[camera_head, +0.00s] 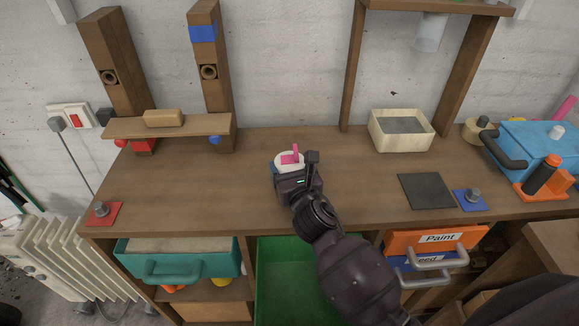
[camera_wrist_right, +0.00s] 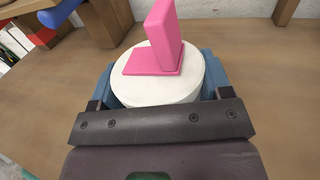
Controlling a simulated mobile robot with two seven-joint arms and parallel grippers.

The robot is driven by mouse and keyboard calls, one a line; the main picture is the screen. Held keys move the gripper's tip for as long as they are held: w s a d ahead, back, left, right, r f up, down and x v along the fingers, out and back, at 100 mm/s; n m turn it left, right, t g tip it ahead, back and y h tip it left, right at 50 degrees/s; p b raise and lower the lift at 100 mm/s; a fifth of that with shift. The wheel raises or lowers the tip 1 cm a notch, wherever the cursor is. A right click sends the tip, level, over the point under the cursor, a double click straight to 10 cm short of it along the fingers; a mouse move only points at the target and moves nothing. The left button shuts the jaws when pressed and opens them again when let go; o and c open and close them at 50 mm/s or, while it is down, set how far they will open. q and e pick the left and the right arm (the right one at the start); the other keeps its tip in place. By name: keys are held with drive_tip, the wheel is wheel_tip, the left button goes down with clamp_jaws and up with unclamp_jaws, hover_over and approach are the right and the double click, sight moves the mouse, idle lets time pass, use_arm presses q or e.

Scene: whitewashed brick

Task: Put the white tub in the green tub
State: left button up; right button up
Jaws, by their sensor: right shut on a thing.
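The white tub (camera_head: 283,156) is a small round white container on the wooden workbench, near its middle. It also shows in the right wrist view (camera_wrist_right: 155,92). A pink L-shaped piece (camera_wrist_right: 163,38) sits on top of it. My right gripper (camera_head: 290,168) is shut on the white tub, with a blue finger on each side of it. Whether the tub touches the bench is hard to tell. The green tub (camera_head: 275,275) is a large open bin below the bench's front edge, partly hidden by my right arm. My left gripper is not in view.
A teal drawer (camera_head: 180,262) and an orange paint drawer (camera_head: 436,239) flank the green tub. On the workbench (camera_head: 200,190) are a cream box (camera_head: 402,130), a dark square mat (camera_head: 425,191) and a blue toolbox (camera_head: 540,148).

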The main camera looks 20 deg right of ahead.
drive_tip(key=shift+f, duration=0.1)
drive_tip(key=o, duration=1.1)
